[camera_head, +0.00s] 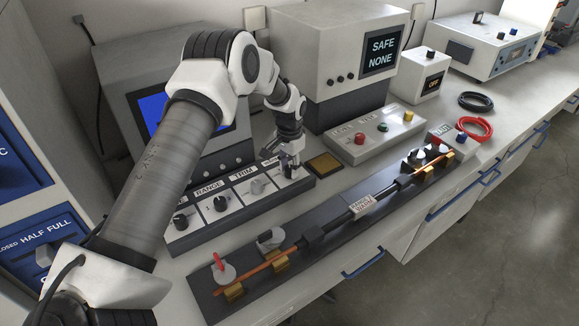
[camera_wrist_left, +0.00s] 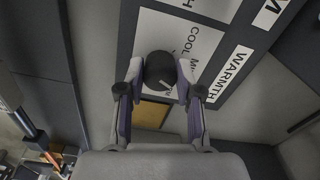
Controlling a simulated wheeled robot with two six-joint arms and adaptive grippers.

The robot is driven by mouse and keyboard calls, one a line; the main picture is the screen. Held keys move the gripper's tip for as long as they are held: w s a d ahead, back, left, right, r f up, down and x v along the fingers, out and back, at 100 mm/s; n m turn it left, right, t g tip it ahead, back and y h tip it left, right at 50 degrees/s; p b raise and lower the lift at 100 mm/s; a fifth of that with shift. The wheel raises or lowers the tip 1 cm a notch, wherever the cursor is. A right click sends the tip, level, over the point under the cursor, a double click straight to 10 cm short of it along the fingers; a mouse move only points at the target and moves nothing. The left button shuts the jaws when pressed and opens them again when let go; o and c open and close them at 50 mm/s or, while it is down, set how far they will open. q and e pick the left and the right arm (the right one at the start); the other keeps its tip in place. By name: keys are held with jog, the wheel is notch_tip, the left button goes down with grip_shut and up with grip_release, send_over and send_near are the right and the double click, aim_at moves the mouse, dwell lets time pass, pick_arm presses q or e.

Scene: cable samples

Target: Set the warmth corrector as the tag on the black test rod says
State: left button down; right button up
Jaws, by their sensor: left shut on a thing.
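The warmth corrector is a dark round knob (camera_wrist_left: 160,70) on a white plate, with a WARMTH label (camera_wrist_left: 230,74) beside it in the left wrist view. COOL and part of MID can be read near the knob; the rest of the scale is hidden. A pale pointer mark shows on the knob, but its exact setting is unclear. My left gripper (camera_head: 289,170) is shut on the knob, one finger on each side, also in the wrist view (camera_wrist_left: 160,75). The black test rod (camera_head: 334,222) lies along a dark board. Its white tag (camera_head: 361,206) is too small to read. My right gripper is not in view.
The control panel also has RANGE (camera_head: 221,203) and TRIM (camera_head: 258,186) knobs. A brown pad (camera_head: 324,163) lies right of the panel. The dark board (camera_head: 207,301) with clamps fills the front. A box with coloured buttons (camera_head: 344,138) and a red cable coil (camera_head: 475,128) are behind.

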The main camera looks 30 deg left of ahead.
aim_at(290, 167)
pick_arm(q)
jog(key=m, duration=0.6)
jog(key=shift+f+m, duration=0.15)
jog(key=shift+m, duration=0.15)
jog(key=shift+s, duration=0.1)
dwell(0.3)
jog(key=c, duration=0.9)
grip_release()
jog(key=shift+o, duration=0.7)
jog(key=shift+w, duration=0.2)
notch_tip(290, 167, up, 12)
